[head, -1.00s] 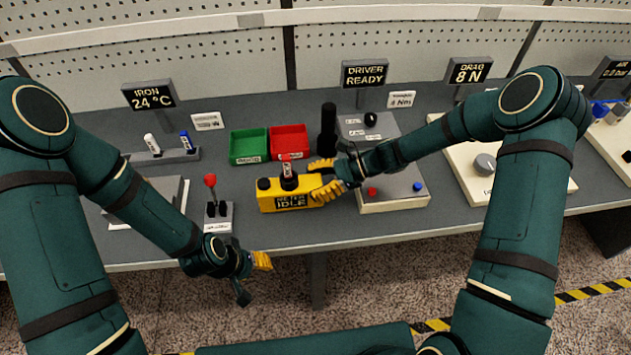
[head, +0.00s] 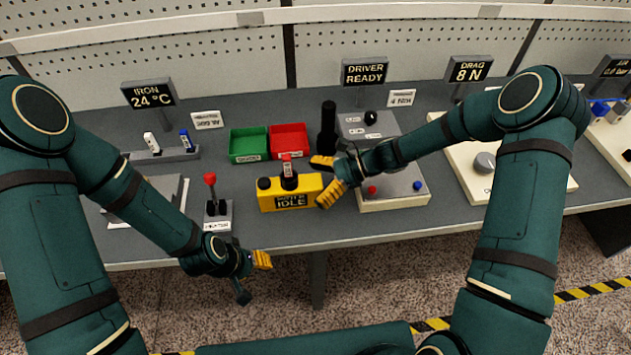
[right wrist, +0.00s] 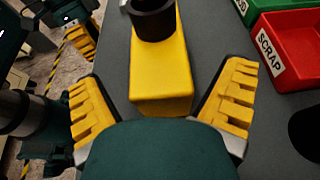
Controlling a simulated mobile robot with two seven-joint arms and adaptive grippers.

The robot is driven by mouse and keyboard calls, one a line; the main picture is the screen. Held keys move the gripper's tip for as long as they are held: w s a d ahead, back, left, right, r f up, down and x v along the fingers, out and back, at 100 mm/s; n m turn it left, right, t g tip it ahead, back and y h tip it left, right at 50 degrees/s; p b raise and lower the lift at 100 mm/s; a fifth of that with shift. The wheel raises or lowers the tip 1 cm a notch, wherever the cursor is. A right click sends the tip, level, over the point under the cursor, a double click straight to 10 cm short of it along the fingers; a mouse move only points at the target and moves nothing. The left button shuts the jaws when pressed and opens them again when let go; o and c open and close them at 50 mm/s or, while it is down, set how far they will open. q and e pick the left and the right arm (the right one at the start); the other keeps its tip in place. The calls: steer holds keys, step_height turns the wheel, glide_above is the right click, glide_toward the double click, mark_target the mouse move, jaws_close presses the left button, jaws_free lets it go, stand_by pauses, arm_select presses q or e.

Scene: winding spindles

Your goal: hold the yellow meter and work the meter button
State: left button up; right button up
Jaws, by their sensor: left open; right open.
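The yellow meter (head: 289,194) lies on the grey bench, its front display reading METER IDLE. A black collar (head: 289,181) with a red-topped piece (head: 287,160) stands on its top, and a dark knob (head: 264,184) sits at its left end. My right gripper (head: 323,180) is open at the meter's right end. In the right wrist view the meter (right wrist: 163,75) lies ahead, between and beyond the open fingers (right wrist: 160,105), with a visible gap at each side. My left gripper (head: 252,275) is open and empty in front of the bench edge, low at left.
Green (head: 249,145) and red (head: 289,140) bins stand behind the meter. A red-knobbed lever (head: 210,180) is left of it. The driver station (head: 393,195) with red and blue buttons is close on the right, and a black cylinder (head: 328,128) stands behind my right gripper.

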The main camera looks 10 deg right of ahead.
steer(key=shift+d, duration=0.1)
steer(key=v, duration=1.1)
steer(key=shift+d+r, duration=0.15)
steer(key=shift+d, duration=0.25)
